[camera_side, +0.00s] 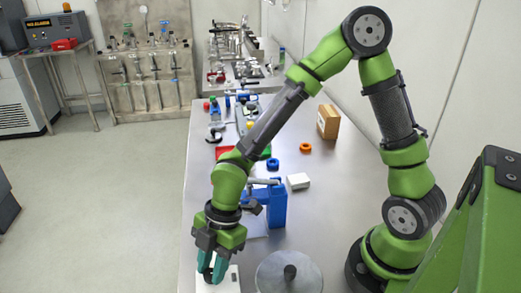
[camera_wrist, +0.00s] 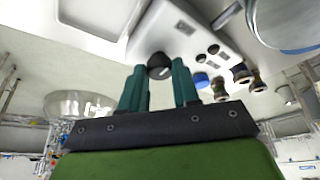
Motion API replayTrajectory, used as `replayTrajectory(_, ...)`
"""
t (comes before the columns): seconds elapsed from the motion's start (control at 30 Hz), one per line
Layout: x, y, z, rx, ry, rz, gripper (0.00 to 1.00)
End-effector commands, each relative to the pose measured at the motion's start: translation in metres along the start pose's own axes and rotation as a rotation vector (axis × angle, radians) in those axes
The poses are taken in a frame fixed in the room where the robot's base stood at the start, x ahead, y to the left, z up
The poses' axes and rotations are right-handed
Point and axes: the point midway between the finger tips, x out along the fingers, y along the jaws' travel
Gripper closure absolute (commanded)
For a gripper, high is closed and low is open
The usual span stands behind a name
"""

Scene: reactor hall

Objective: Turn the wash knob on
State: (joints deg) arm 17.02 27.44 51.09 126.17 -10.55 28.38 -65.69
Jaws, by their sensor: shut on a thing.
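My gripper (camera_side: 212,272) points down at the near edge of the table, over a white box (camera_side: 230,284). In the wrist view its two teal fingers (camera_wrist: 160,72) are closed on a round black knob (camera_wrist: 159,60) that stands on the white panel (camera_wrist: 150,38). The knob sits between the fingertips. In the side view the fingers hide the knob. I cannot read the small label (camera_wrist: 185,28) on the panel, nor tell which way the knob is turned.
A round metal disc (camera_side: 272,277) with a dark knob on top lies right of the gripper. A blue stand (camera_side: 279,205), a white block (camera_side: 298,181), an orange ring (camera_side: 305,147) and a brown box (camera_side: 328,122) stand farther back. The table (camera_side: 330,190) is bare at right.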

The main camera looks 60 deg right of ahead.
Motion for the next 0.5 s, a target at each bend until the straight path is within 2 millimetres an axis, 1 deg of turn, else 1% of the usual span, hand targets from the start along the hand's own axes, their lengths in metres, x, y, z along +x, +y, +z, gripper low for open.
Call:
replayTrajectory(0.27, -0.0003, -0.0002, 0.0, 0.021, 0.0, 0.008, 1.0)
replayTrajectory(0.5, -0.0004, -0.0015, -0.0003, 0.121, -0.002, 0.052, 1.0)
